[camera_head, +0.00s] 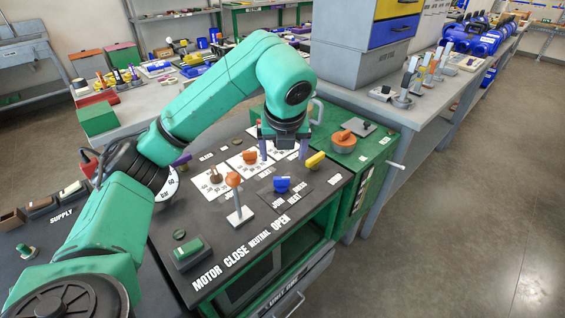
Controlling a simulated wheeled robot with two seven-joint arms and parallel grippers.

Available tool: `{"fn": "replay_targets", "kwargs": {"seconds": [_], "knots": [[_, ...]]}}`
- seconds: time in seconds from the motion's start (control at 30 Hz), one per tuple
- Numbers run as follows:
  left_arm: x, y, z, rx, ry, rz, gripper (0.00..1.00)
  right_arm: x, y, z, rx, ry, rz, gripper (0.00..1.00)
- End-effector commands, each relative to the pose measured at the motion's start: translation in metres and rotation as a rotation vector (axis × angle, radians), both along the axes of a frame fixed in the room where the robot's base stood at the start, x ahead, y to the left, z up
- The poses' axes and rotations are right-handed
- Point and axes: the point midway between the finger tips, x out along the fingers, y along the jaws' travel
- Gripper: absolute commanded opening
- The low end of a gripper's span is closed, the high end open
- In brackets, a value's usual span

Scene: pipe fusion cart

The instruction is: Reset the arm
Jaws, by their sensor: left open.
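My green left arm (215,95) comes in from the left, arches over the cart's dark control panel (215,265), and points down at its far side. My left gripper (284,150) is open, with its two purple-tipped fingers apart just above the panel. I see nothing between the fingers. An orange knob (250,157) is just left of the fingers, and a yellow handle (315,160) is to their right. Whether the fingertips touch the panel, I cannot tell. My right gripper is not in view.
An orange-topped lever (236,195), a blue knob (281,184) and a green motor switch (188,252) stand up from the panel. Open floor (450,230) lies at right.

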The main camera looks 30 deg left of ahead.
Motion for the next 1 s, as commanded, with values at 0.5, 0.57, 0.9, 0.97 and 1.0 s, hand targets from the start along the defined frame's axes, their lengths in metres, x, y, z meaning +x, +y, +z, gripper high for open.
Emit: {"fn": "replay_targets", "kwargs": {"seconds": [0.5,0.57,0.9,0.97,1.0], "knots": [[-0.003,-0.002,0.006,-0.001,0.002,0.001,0.88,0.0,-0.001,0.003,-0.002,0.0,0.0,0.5],[-0.003,-0.001,0.008,-0.001,0.002,0.001,0.88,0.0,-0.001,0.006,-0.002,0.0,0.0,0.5],[-0.003,-0.002,0.079,0.0,0.002,0.0,0.88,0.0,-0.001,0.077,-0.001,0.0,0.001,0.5],[-0.003,-0.002,0.089,0.0,0.002,0.0,0.88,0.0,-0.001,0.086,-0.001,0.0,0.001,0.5],[-0.003,-0.002,0.095,0.0,0.002,0.0,0.88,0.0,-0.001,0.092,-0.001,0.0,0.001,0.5]]}}
